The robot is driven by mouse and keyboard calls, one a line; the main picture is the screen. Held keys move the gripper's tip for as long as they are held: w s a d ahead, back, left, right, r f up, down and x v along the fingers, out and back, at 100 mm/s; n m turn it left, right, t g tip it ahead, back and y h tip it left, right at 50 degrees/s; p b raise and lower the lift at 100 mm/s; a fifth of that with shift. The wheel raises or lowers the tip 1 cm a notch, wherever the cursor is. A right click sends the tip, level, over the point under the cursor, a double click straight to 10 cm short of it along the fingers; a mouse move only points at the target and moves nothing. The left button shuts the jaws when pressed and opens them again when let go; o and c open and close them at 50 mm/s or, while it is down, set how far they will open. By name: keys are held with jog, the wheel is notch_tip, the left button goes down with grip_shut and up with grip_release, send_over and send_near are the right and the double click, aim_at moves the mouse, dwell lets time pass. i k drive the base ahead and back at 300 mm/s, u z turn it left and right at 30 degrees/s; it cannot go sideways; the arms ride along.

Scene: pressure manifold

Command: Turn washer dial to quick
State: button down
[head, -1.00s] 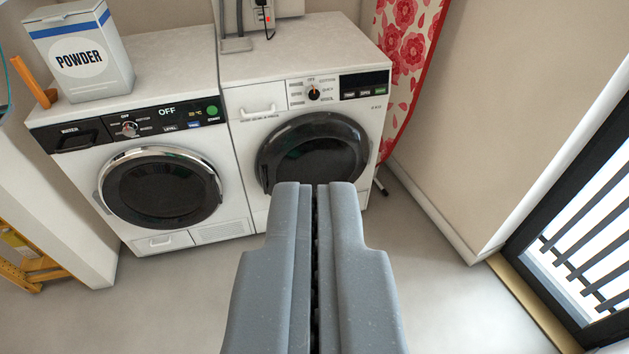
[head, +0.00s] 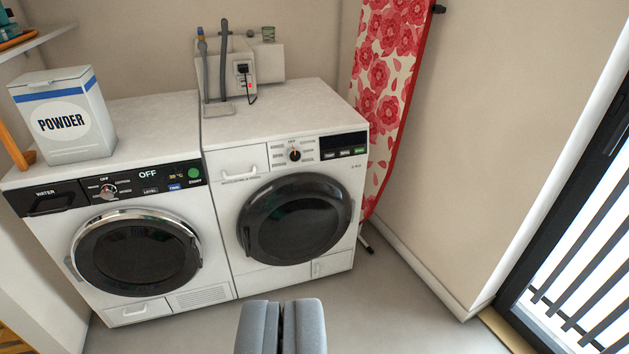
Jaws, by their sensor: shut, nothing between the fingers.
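Two white front-loading machines stand side by side against the back wall. The right machine (head: 222,262) has a small dial (head: 295,155) with a black and orange centre, ringed by labels too small to read, and a dark round door (head: 295,218) that is shut. The left machine (head: 60,262) has a silver dial (head: 108,190) on a black panel, a drawer marked WATER and a display reading OFF. My gripper (head: 282,303) is shut and empty, in front of and below the machines, apart from both dials.
A POWDER box (head: 63,115) stands on the left machine. Pipes and a plugged-in socket (head: 240,75) are behind the right machine. A red floral ironing board (head: 385,90) leans at its right. A barred glass door (head: 580,240) is at far right. Grey floor is clear in front.

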aim_at(293, 153)
jog(key=u, duration=0.25)
jog(key=i, duration=1.55)
jog(key=z, duration=0.35)
